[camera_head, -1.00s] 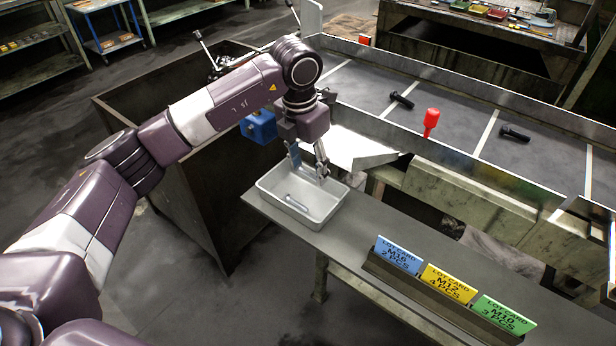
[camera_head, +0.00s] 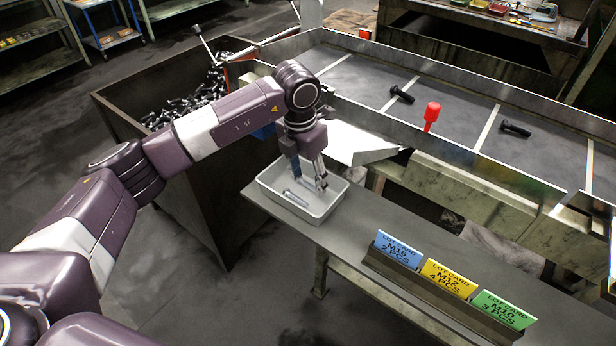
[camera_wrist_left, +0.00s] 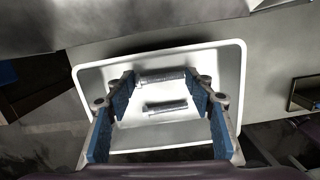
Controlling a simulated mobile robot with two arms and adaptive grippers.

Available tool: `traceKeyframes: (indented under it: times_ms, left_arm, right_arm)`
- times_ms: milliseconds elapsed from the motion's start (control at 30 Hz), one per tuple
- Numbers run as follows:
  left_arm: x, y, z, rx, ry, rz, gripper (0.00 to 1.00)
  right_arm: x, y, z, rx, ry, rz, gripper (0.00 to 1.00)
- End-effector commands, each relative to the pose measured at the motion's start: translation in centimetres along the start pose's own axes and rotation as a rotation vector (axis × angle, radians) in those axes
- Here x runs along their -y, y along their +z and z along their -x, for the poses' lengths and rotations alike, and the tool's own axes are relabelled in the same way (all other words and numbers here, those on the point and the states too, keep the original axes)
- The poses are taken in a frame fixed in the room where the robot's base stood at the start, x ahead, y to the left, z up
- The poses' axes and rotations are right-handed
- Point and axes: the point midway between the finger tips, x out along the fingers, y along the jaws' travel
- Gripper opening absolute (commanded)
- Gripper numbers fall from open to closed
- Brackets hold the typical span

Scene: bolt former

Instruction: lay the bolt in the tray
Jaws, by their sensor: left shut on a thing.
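My left gripper (camera_head: 309,180) points down inside the white tray (camera_head: 333,208). In the left wrist view its blue-padded fingers (camera_wrist_left: 163,78) are closed on the ends of a silver bolt (camera_wrist_left: 160,79), which spans between the fingertips. The held bolt is low over the tray floor; I cannot tell whether it touches. A second silver bolt (camera_wrist_left: 166,106) lies in the tray, apart from the fingers, and also shows in the head view (camera_head: 295,198). The tray rim (camera_wrist_left: 241,75) surrounds the fingers in the wrist view. My right gripper is not in view.
The tray stands on a grey bench (camera_head: 350,238) near its left end. Blue, yellow and green lot cards (camera_head: 447,279) stand to the right. A bin of dark bolts (camera_head: 190,105) is behind left. Dark bolts (camera_head: 515,129) and a red knob (camera_head: 432,112) are behind right.

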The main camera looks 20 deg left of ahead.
Motion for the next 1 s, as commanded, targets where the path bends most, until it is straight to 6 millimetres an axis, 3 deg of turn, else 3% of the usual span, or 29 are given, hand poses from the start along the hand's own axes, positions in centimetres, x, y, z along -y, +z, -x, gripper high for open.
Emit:
traceKeyframes:
  times_ms: [67, 100, 233, 533, 667, 733, 800, 1000]
  left_arm:
    - [0.0, 0.0, 0.0, 0.001, 0.0, 0.0, 0.2]
    - [0.0, 0.0, 0.0, 0.0, 0.0, 0.001, 0.51]
    - [0.0, 0.0, 0.0, 0.0, 0.0, 0.0, 0.65]
    - [0.0, 0.0, 0.1, 0.0, 0.0, 0.0, 0.66]
    - [0.0, 0.1, 1.1, 0.0, 0.0, 0.0, 0.66]
    - [0.0, 0.2, 1.9, 0.001, -0.001, 0.0, 0.66]
    - [-0.1, 0.3, 2.9, 0.005, 0.001, 0.0, 0.66]
    - [-0.1, 0.3, 7.6, 0.005, 0.003, 0.001, 0.66]
  right_arm:
    - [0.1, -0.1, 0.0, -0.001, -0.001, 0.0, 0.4]
    - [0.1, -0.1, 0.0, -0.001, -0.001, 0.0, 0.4]
    - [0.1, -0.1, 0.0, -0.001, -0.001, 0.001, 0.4]
    - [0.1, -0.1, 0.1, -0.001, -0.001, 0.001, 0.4]
    - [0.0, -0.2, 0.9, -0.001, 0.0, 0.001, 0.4]
    - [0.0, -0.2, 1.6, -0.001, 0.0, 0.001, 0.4]
    - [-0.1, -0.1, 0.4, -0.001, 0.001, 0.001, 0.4]
    - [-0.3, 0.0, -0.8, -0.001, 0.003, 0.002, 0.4]
